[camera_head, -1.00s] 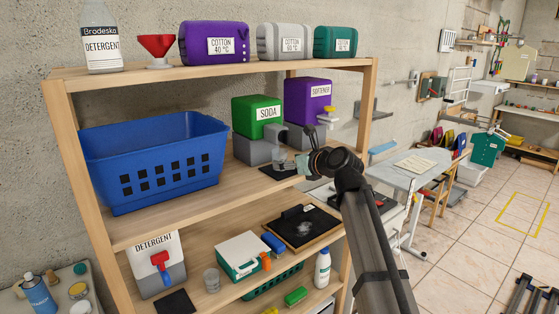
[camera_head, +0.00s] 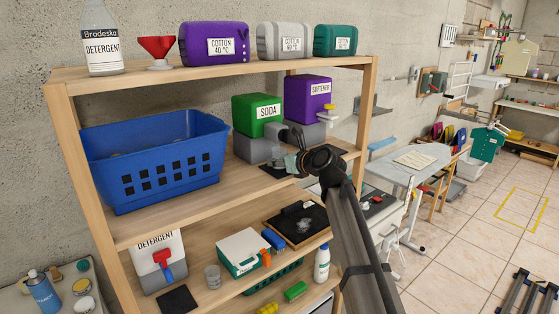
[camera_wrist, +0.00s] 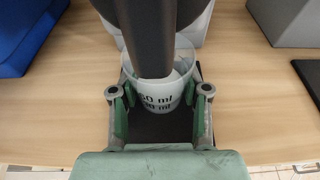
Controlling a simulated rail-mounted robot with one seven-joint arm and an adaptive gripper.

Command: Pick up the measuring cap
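The measuring cap (camera_wrist: 160,95), a clear cup with dark "ml" markings, stands upright on a dark mat (camera_wrist: 160,127) in the wrist view. A dark grey spout (camera_wrist: 147,35) comes down in front of it and hides part of its rim. My gripper (camera_wrist: 160,98) has its green-padded fingers apart, one on each side of the cap. The pads are very close to its sides; a firm hold is not evident. In the head view the cap (camera_head: 277,157) is small and partly hidden by my gripper (camera_head: 291,163), below the green soda container (camera_head: 257,115).
A blue basket (camera_head: 155,165) fills the shelf's left. A purple softener container (camera_head: 308,100) stands right of the soda on grey blocks. The shelf's right post (camera_head: 367,110) is close to my arm. Bare wood (camera_wrist: 75,100) lies on the cap's left.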

